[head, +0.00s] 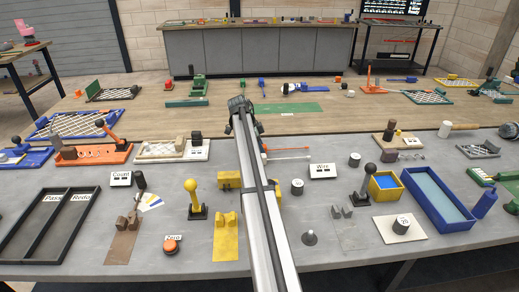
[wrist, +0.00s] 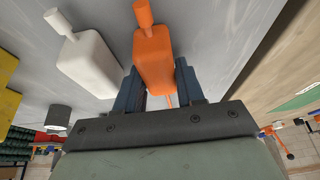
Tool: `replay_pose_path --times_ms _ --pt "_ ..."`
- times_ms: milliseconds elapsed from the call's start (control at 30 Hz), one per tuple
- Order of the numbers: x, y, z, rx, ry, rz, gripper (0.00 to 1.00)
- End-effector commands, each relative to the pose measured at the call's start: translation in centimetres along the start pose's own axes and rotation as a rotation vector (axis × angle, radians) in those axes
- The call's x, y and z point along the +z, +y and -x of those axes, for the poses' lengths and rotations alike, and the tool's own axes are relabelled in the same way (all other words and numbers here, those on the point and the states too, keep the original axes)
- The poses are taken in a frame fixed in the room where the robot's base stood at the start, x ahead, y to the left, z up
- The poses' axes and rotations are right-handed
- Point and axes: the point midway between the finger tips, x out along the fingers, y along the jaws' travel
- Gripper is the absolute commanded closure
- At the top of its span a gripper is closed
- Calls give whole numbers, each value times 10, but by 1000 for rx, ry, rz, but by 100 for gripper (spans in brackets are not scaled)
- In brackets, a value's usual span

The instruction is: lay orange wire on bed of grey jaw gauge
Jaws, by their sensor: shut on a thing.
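My gripper (wrist: 158,82) is shut on the orange handle of the orange wire (wrist: 152,60) in the wrist view. A white handle of the same shape (wrist: 88,60) lies just left of it. In the head view the thin orange wire (head: 291,150) runs right from behind my arm, above a white wire (head: 290,158). Whether the orange wire touches the table is unclear. The grey jaw gauge (head: 342,211) stands on the grey table right of my arm, its two small notched jaws apart from the wire.
A black-knobbed lever (head: 367,185) and a yellow bin (head: 384,187) are right of the gauge. A yellow jaw gauge (head: 226,236) lies left of my arm.

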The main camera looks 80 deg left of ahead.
Motion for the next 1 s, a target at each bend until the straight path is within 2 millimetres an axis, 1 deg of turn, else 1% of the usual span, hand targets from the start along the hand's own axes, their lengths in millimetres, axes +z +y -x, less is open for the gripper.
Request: replay_pose_path --times_ms 167,267,667,767,867,967,1000 --pt "-3 0 8 0 0 0 100" --pt "-7 0 18 -1 0 -1 100" --pt "-34 1 78 -3 0 3 100" --pt "-45 11 84 -12 0 27 100" --pt "-60 31 81 -35 0 82 100" --pt "-82 60 72 -71 0 169 100" --pt "-91 72 68 -89 1 211 100"
